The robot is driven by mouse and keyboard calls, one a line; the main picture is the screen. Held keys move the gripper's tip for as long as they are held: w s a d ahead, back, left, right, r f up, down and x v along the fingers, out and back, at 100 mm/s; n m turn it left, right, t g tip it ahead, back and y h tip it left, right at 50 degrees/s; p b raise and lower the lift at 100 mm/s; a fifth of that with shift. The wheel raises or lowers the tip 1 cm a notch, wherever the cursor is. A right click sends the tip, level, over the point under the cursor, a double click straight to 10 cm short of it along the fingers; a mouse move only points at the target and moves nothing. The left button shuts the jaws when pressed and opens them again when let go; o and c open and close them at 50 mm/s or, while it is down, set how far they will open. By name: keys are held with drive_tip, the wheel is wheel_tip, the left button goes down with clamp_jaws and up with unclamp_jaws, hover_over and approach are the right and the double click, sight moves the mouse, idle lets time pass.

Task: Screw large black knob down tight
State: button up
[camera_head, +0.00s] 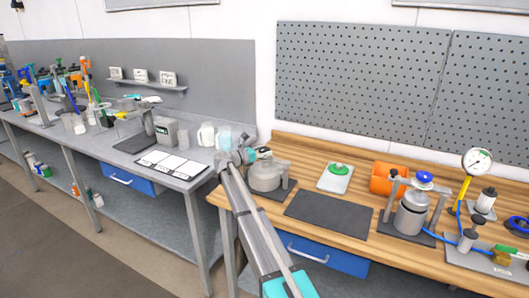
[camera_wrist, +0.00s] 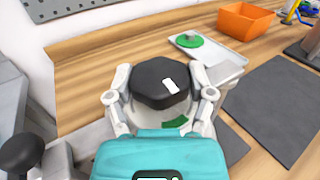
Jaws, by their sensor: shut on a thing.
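The large black knob (camera_wrist: 162,82) is many-sided, with a white mark on its top. It sits between the two fingers of my gripper (camera_wrist: 160,88) in the wrist view, one finger on each side. My gripper is shut on it. In the head view my gripper (camera_head: 248,156) is at the top of a silver pot (camera_head: 266,178) with a bracket, and the black knob (camera_head: 263,151) shows small there. The knob's underside and thread are hidden, so any gap below it cannot be seen. A green patch (camera_wrist: 177,121) shows just below the knob.
A green lid (camera_head: 337,168) lies on a pale tray, with a dark mat (camera_head: 327,214) before it. An orange bin (camera_head: 388,178) and a second pot with a blue knob (camera_head: 424,177) stand farther right. A round black knob (camera_wrist: 22,150) is at the lower left of the wrist view.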

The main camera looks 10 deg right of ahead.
drive_tip(key=o, duration=1.1)
drive_tip(key=shift+s+d+r, duration=0.1)
drive_tip(key=shift+a, duration=0.2)
drive_tip(key=v, duration=1.1)
drive_tip(key=shift+s+a, duration=0.15)
drive_tip(key=shift+a, duration=0.15)
